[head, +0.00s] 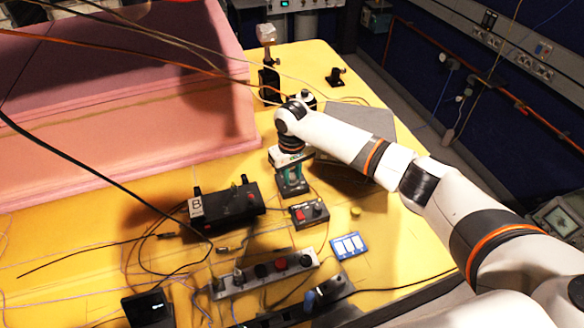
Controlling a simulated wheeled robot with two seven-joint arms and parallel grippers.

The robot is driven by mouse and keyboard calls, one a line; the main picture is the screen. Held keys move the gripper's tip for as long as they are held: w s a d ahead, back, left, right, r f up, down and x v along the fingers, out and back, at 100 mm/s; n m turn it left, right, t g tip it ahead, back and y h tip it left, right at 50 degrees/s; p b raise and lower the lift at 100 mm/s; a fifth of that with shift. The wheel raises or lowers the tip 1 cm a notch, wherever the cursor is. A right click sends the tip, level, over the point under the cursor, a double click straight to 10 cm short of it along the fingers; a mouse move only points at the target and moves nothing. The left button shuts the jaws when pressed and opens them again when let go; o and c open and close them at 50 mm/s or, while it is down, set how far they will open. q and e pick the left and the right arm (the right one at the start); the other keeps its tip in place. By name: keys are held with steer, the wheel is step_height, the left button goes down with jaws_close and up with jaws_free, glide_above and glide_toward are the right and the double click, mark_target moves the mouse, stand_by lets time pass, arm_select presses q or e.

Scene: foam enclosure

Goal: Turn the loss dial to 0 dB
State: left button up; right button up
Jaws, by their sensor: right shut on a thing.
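My right arm comes in from the right, and my right gripper (290,175) points down onto a small dark box (293,191) near the middle of the yellow table. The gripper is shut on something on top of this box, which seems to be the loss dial. The gripper hides the dial, so its markings and setting cannot be read. My left gripper is not in view.
A black box labelled B (235,207) stands to the left. A small box with a red button (309,214), a blue-white card (348,246) and a grey strip of knobs (263,276) lie nearer. Pink foam (120,120) fills the left. Loose cables cross the table.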

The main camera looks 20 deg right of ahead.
mark_target(292, 177)
steer(key=shift+r+n+p, duration=0.1)
steer(key=shift+n+p, duration=0.75)
steer(key=shift+n, duration=1.05)
steer(key=o, duration=1)
step_height(292, 177, up, 12)
steer(key=b, duration=0.3)
